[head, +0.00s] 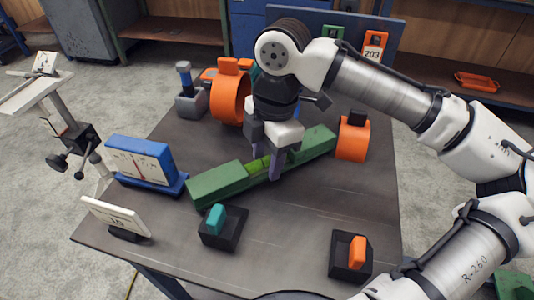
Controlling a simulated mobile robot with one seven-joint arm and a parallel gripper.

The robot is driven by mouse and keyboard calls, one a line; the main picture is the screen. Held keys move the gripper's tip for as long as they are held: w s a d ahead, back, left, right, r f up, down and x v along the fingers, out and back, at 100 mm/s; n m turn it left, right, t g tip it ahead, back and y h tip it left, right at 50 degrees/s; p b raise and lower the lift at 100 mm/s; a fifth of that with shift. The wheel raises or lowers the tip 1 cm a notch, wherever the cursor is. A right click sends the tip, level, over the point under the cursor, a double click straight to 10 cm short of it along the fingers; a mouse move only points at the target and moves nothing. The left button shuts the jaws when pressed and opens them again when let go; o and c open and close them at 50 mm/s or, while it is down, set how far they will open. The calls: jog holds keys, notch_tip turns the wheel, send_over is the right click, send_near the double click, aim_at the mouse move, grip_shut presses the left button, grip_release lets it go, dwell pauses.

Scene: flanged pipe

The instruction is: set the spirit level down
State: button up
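The green spirit level (217,186) is a long bar with raised ends and a lighter green vial part in the middle. It lies level and slantwise over the middle of the dark table (310,227). My gripper (263,168) points down at its narrow middle, one finger on the near side and one on the far side, and looks shut on it. The gripper hides part of the bar. From this view I cannot tell whether the underside touches the table top.
An orange ring (228,100) stands behind the level, and an orange block (352,140) is by its right end. A blue dial gauge (142,163) is at left. Black holders with a teal piece (215,220) and an orange piece (357,253) stand in front. Bare table lies between them.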

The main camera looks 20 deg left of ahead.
jog(key=o, duration=0.4)
jog(key=r, duration=0.4)
jog(key=r+p, duration=0.1)
jog(key=r, duration=0.3)
jog(key=w+d+r, duration=0.1)
jog(key=r, duration=0.3)
jog(key=shift+r+p, duration=0.1)
jog(key=shift+p, duration=0.25)
